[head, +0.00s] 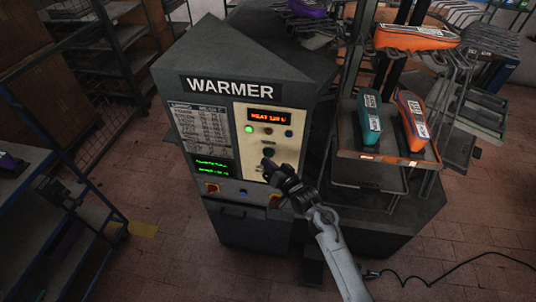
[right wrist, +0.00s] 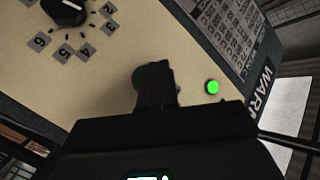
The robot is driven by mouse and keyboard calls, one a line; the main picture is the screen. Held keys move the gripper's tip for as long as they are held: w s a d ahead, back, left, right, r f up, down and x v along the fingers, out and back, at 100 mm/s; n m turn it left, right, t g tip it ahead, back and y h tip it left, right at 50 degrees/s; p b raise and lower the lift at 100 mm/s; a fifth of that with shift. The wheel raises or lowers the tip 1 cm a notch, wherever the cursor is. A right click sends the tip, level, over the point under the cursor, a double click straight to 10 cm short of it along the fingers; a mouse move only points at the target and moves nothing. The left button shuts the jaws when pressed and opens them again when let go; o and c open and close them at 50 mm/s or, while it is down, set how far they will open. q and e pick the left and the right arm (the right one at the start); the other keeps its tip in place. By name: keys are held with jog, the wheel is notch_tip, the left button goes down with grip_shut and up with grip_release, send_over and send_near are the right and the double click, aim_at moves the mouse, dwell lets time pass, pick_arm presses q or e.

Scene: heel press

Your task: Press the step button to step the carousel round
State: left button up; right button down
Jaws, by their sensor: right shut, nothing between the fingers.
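The warmer (head: 245,95) stands in the middle of the head view with a cream control panel (head: 243,140). A lit green button (head: 249,129) is at the panel's left; it also shows in the right wrist view (right wrist: 212,87). Small buttons (head: 268,131) sit below the red heat display. No step label is readable. My right gripper (head: 267,157) is shut and empty in front of the panel, below these buttons. Its fingers show in the right wrist view (right wrist: 155,88), left of the green button; whether they touch the panel is unclear. My left gripper is out of view.
A black numbered dial (right wrist: 62,10) is on the panel. Shelving (head: 35,205) stands left.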

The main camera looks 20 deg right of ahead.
jog(key=shift+w+d, duration=0.1)
jog(key=shift+w, duration=0.05)
jog(key=shift+w+d, duration=0.1)
jog(key=shift+w, duration=0.1)
dwell(0.4)
